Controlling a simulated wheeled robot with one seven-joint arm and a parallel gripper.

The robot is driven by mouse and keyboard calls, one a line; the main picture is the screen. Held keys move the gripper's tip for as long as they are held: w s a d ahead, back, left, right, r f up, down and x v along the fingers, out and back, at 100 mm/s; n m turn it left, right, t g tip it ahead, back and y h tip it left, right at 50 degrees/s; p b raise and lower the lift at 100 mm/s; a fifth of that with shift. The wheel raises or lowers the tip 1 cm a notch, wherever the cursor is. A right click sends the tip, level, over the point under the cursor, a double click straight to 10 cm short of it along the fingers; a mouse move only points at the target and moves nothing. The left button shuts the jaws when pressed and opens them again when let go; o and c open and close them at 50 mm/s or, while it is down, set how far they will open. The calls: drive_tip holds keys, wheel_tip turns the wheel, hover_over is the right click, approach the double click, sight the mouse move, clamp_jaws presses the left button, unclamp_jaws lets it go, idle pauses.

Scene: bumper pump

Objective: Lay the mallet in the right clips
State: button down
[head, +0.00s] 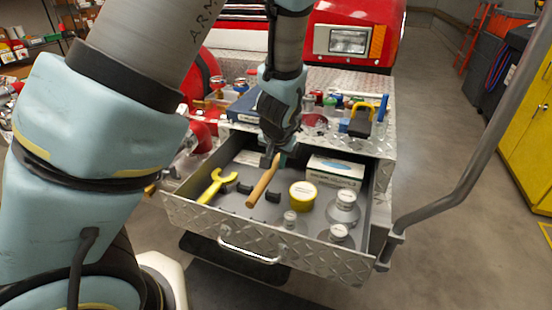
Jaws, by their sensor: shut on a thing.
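The mallet's wooden handle (263,182) shows over the open drawer (341,257), slanting from my gripper toward the drawer's front. My gripper (275,158) is shut on the mallet near the upper end of this handle. I cannot make out the mallet's head against the dark gripper. Two dark clips show in the drawer: one left of the handle (244,187) and one right of it (273,195). The handle crosses the view between them; I cannot tell whether it touches either one. A yellow wrench (216,186) lies in the drawer left of the clips.
Right of the mallet, the drawer holds a yellow-sided tub (302,195), a white-and-blue box (335,171) and several white-capped containers, one at the right (344,207). A padlock with a yellow shackle (361,122) stands on the diamond-plate top behind. A grey rail (470,165) rises at right.

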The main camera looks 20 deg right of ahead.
drive_tip(key=shift+f+b, duration=2.55)
drive_tip(key=shift+f, duration=0.85)
drive_tip(key=shift+s, duration=0.1)
drive_tip(key=shift+f+b, duration=0.35)
drive_tip(key=shift+f, duration=0.3)
drive_tip(key=shift+c, duration=1.8)
unclamp_jaws()
drive_tip(key=shift+a, duration=0.1)
